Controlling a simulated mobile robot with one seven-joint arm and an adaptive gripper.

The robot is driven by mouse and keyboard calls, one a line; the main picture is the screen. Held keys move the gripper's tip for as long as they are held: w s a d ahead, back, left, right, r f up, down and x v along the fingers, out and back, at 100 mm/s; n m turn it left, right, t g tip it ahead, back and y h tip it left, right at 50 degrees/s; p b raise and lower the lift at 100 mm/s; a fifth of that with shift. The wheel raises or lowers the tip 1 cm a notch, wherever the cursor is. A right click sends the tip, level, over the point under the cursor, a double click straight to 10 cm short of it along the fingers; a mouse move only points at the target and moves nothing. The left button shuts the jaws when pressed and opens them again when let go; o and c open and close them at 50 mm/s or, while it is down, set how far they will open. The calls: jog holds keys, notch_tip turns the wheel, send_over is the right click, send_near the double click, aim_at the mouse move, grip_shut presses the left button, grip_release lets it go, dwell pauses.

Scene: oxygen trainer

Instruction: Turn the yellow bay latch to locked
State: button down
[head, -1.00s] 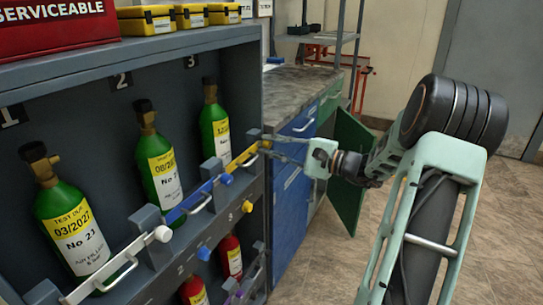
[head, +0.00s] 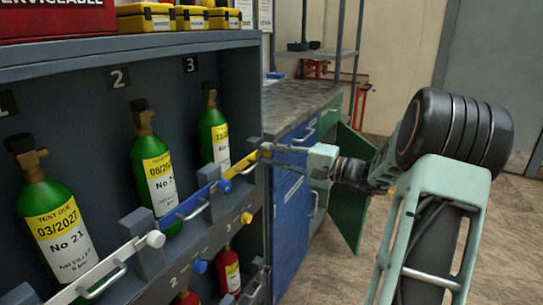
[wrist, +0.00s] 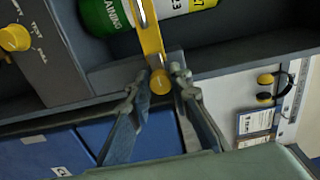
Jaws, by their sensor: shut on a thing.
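The yellow bay latch (head: 241,166) is a bar across the front of bay 3, low in front of a green cylinder (head: 213,135). In the head view it slopes up to the right. In the wrist view the yellow latch (wrist: 152,42) ends in a round yellow knob (wrist: 160,82). My gripper (head: 266,151) is at the right end of the bar. In the wrist view my gripper (wrist: 158,84) has one fingertip on each side of the knob end, shut on it. The exact finger contact is too small to tell.
A blue latch (head: 190,207) and a white latch (head: 105,268) cross bays 2 and 1 to the left. Red cylinders (head: 229,270) stand on the lower shelf. A blue cabinet (head: 291,220) and an open green door (head: 350,190) are behind my gripper. The floor at right is clear.

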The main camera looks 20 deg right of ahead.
jog(key=shift+d, duration=0.1)
jog(key=c, duration=2)
grip_release()
jog(key=shift+c, duration=0.2)
jog(key=shift+s, duration=0.1)
jog(key=v, duration=1.2)
